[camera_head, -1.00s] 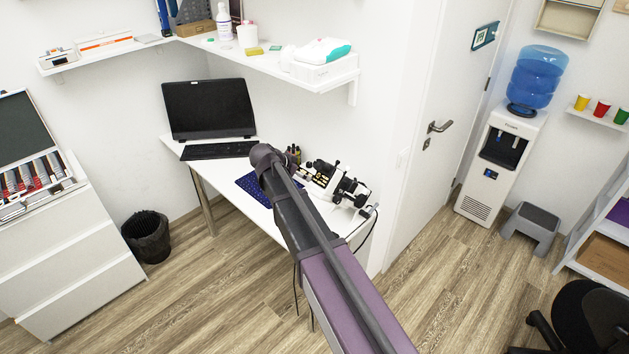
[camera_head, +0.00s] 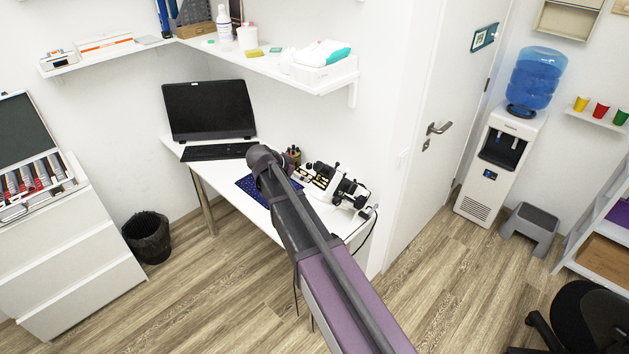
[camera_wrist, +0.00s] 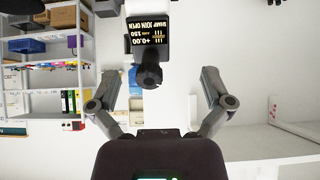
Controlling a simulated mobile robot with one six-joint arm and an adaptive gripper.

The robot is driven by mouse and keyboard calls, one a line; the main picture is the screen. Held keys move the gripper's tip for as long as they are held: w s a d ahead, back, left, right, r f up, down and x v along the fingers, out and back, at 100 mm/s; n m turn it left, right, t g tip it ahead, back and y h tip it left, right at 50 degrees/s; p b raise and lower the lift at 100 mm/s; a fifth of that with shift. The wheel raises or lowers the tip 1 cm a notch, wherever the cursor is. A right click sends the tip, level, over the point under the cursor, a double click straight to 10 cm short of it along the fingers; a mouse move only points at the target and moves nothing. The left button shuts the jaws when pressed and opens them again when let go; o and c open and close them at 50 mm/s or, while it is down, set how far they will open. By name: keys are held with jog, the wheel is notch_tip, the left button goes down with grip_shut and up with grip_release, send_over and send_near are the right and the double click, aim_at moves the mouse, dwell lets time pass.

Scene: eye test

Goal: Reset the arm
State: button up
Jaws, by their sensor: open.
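My arm (camera_head: 330,262) reaches from the bottom of the head view up over the white desk, its far joint in front of the desk. My gripper is not made out there; the arm hides that part. In the wrist view my gripper (camera_wrist: 160,80) is open, its two fingers wide apart. Nothing is held between them. A small black display (camera_wrist: 150,32) with white and yellow text, on a dark round stalk, shows beyond the gap between the fingers.
The desk (camera_head: 222,183) carries a laptop (camera_head: 209,110) and a black-and-white instrument (camera_head: 348,192). A wall shelf (camera_head: 262,62) hangs above. A dark bin (camera_head: 147,237) stands left on the floor. A water cooler (camera_head: 497,165) and grey step stool (camera_head: 532,226) stand right. Open floor lies between.

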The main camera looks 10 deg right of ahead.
jog(key=p+v, duration=0.5)
jog(key=v, duration=0.3)
jog(key=shift+s+r+p, duration=0.15)
jog(key=shift+r+p, duration=0.15)
jog(key=shift+a, duration=0.1)
jog(key=s+d+f+n+g+y+b, duration=0.2)
jog(key=s+d+f+n+b, duration=0.3)
jog(key=s+f, duration=0.4)
jog(key=s+d+f+n+g+y+b, duration=0.3)
jog(key=s+d+f+n+y+b, duration=0.2)
jog(key=s+f, duration=0.4)
jog(key=shift+s+d+n+b, duration=0.5)
jog(key=shift+s+d+b, duration=0.7)
jog(key=shift+s, duration=1.4)
jog(key=shift+a+f, duration=0.1)
jog(key=shift+a, duration=0.1)
